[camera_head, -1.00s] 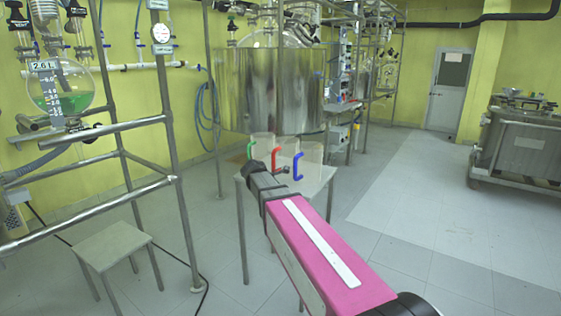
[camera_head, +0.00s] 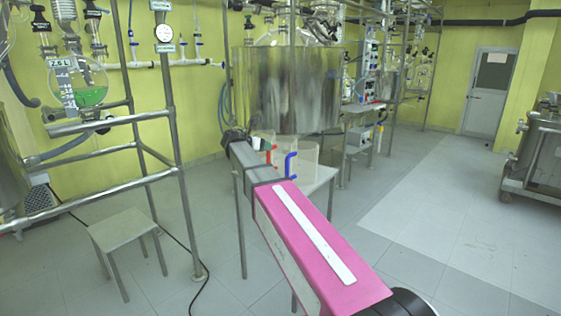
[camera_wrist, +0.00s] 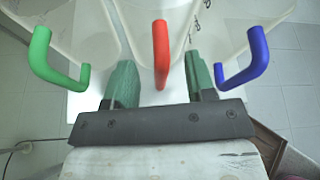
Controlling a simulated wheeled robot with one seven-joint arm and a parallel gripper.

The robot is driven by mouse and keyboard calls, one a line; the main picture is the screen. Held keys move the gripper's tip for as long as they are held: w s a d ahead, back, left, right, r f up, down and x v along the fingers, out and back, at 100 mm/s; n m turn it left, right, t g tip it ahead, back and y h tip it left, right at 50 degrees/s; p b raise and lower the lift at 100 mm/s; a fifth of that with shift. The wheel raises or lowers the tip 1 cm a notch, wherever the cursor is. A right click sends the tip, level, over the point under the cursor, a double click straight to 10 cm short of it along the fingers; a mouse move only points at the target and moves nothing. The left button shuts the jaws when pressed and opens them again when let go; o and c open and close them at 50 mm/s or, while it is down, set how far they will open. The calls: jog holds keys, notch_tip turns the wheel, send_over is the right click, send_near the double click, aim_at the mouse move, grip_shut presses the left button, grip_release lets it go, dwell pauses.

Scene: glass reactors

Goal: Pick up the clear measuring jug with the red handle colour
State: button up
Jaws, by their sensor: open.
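The clear measuring jug with the red handle (camera_wrist: 161,40) is in the middle of the wrist view, flanked by a green-handled jug (camera_wrist: 42,55) on the left and a blue-handled jug (camera_wrist: 256,58) on the right. My gripper (camera_wrist: 160,64) is open, with one green finger on each side of the red handle. I cannot tell whether either finger touches it. In the head view, the red handle (camera_head: 268,152) and blue handle (camera_head: 291,164) show beside my arm. My arm hides the green handle there, and the fingertips are hard to make out.
The jugs stand close together on a small table (camera_head: 318,178), beneath a large steel vessel (camera_head: 290,90). A low stool (camera_head: 122,228) and a metal pipe frame (camera_head: 178,160) with a glass flask (camera_head: 88,88) are at left.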

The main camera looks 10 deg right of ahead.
aim_at(280, 158)
jog(key=shift+r+x, duration=0.1)
jog(key=shift+x, duration=1.3)
jog(key=shift+r+x, duration=0.15)
jog(key=shift+x, duration=1.2)
jog(key=shift+w, duration=0.1)
grip_shut()
